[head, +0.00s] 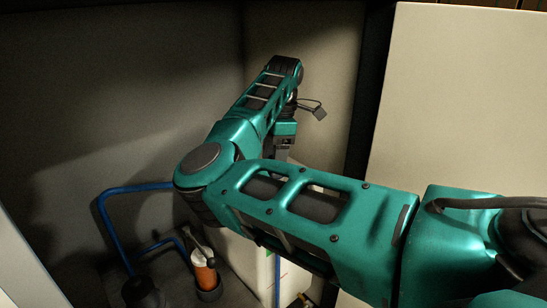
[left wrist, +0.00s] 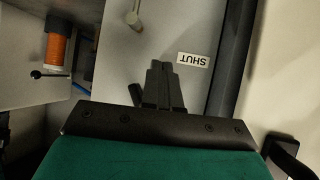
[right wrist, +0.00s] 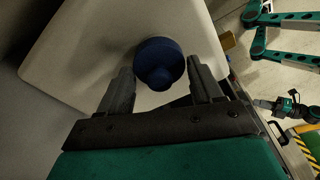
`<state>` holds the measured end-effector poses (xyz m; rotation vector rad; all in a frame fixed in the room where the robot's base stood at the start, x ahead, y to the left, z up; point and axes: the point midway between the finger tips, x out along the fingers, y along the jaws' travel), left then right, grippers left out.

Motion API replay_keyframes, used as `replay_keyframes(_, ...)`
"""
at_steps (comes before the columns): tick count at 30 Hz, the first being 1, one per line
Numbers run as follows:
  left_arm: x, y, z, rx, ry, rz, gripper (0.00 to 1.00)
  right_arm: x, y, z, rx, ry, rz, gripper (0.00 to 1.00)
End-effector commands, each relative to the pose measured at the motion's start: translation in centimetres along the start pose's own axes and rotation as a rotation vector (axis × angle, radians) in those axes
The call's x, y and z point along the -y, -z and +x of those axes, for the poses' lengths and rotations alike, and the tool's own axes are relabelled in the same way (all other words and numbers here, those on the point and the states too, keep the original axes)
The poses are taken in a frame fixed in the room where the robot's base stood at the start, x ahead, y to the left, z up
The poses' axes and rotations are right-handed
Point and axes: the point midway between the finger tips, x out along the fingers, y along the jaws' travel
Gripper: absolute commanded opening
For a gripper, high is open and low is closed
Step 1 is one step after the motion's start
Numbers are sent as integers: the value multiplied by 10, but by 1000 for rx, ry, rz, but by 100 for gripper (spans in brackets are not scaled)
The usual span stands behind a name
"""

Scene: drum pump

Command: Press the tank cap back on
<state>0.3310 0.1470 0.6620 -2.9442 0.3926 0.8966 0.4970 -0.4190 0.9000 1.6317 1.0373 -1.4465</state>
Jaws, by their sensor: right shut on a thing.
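The dark blue tank cap (right wrist: 158,62) shows in the right wrist view over the top of the white tank (right wrist: 95,45). My right gripper (right wrist: 160,82) has its two fingers on either side of the cap and is shut on it. I cannot tell whether the cap touches the tank or is apart from it. In the head view my right arm hides the cap; part of the right gripper (head: 283,146) and the tank (head: 245,262) show. My left gripper (left wrist: 158,68) shows in the left wrist view, fingers together and empty, over a grey panel (left wrist: 195,30).
A SHUT label (left wrist: 194,60) and a lever (left wrist: 133,18) are on the panel. An orange cylinder (head: 206,276) stands left of the tank, near a blue pipe frame (head: 108,225). A large pale panel (head: 460,100) stands at the right.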

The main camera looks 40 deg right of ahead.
Motion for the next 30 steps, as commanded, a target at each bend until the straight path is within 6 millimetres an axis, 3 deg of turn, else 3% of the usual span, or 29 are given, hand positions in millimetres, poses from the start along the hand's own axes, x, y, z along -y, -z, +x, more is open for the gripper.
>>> replay_keyframes(10, 0, 0, 0, 0, 0, 2, 0, 0, 0, 0, 0, -1, -1, 32)
replay_keyframes(11, 1, -1, 0, 1, 0, 3, 0, 0, 0, 0, 0, -1, -1, 66)
replay_keyframes(12, 1, -1, 0, 1, 0, 5, 0, 0, 0, 0, 0, -1, -1, 70)
replay_keyframes(20, 2, -2, 0, 3, 0, 12, 0, 0, 0, 0, 0, -1, -1, 95)
replay_keyframes(30, 2, -2, 0, 3, 0, 12, 0, 0, 0, 0, 0, 0, -1, 100)
